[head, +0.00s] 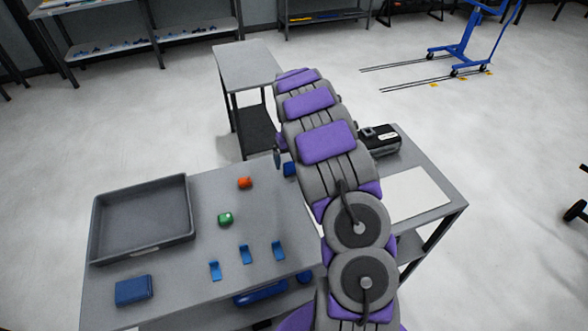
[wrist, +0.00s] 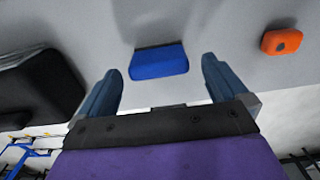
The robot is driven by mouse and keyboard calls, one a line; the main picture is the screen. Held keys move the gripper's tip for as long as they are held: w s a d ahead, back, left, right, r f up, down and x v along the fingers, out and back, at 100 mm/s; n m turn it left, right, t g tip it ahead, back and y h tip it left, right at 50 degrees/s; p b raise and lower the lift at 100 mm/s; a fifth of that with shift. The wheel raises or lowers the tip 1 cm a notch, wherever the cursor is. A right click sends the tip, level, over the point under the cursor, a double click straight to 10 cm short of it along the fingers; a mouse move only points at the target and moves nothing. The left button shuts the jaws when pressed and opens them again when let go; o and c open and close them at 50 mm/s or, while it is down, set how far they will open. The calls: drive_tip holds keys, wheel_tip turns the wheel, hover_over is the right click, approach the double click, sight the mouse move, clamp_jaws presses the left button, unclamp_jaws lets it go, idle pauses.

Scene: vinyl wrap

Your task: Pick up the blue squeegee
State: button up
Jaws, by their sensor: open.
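The blue squeegee (wrist: 158,61) lies on the grey table top in the wrist view, a small flat-looking blue piece with a dark far edge. In the head view a small blue part of it (head: 290,169) shows at the left side of my arm; the rest is hidden behind the arm. My gripper (wrist: 160,75) is open and empty. In the wrist view its two blue-grey fingers stand to the left and right of the squeegee, which appears beyond the tips. I cannot tell the exact gap; no contact shows. In the head view my arm mostly hides the gripper.
An orange piece (head: 244,183), a green piece (head: 225,219), several blue brackets (head: 246,255), a blue block (head: 133,291) and a grey tray (head: 142,218) occupy the table's left. A black device (head: 380,140) and white sheet (head: 413,194) are right of my arm.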

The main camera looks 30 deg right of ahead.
sight(293, 167)
drive_tip(key=f, duration=0.2)
drive_tip(key=f+b, duration=0.1)
drive_tip(key=f, duration=0.1)
drive_tip(key=shift+s+a, duration=0.15)
drive_tip(key=shift+a, duration=0.05)
drive_tip(key=shift+d+f, duration=0.1)
drive_tip(key=shift+f, duration=0.2)
drive_tip(key=shift+d, duration=0.4)
drive_tip(key=shift+c, duration=0.4)
drive_tip(key=shift+a, duration=0.35)
drive_tip(key=c, duration=0.9)
drive_tip(key=shift+d, duration=0.15)
